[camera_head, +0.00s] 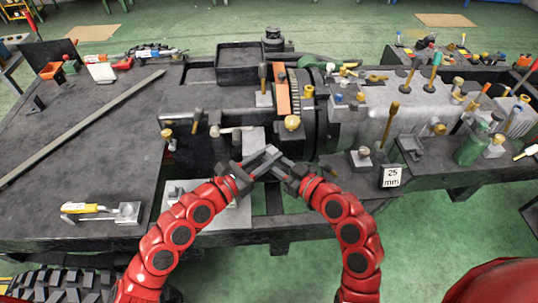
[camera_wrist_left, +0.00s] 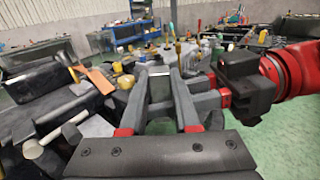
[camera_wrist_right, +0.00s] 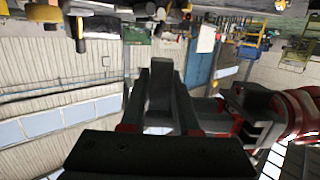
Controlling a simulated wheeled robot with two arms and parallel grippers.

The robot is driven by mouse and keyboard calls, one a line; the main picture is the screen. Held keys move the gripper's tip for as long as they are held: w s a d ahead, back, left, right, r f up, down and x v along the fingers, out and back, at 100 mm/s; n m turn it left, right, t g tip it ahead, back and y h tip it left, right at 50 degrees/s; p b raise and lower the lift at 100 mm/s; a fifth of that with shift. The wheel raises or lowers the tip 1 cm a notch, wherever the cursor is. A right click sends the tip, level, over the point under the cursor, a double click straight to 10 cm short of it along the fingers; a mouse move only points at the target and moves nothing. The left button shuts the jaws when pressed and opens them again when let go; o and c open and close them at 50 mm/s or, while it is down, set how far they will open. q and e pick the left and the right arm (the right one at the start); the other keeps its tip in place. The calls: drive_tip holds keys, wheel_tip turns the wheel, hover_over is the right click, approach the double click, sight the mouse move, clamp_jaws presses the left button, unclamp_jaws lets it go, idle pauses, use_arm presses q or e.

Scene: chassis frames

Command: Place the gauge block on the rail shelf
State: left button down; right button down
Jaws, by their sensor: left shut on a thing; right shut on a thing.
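My left gripper (camera_head: 259,161) and my right gripper (camera_head: 280,163) meet in front of the machine, with their fingertips together. Both are shut on a small plain grey block, which I take to be the gauge block; it shows between the fingers in the left wrist view (camera_wrist_left: 159,86) and the right wrist view (camera_wrist_right: 160,74). The fingers hide much of it in the head view. A dark ledge (camera_head: 345,176), probably the rail shelf, runs along the machine's front to the right of both grippers. A white "25 mm" label (camera_head: 391,177) is at its front.
A block with a knob (camera_head: 361,157) stands on the ledge left of the label. A green bottle-like thing (camera_head: 471,147) stands further right. A yellow-handled tool (camera_head: 84,208) lies on the left bench (camera_head: 85,150), which has much free room. A long bar (camera_head: 80,128) crosses it.

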drive_tip(key=c, duration=0.6)
unclamp_jaws()
drive_tip(key=shift+o, duration=0.2)
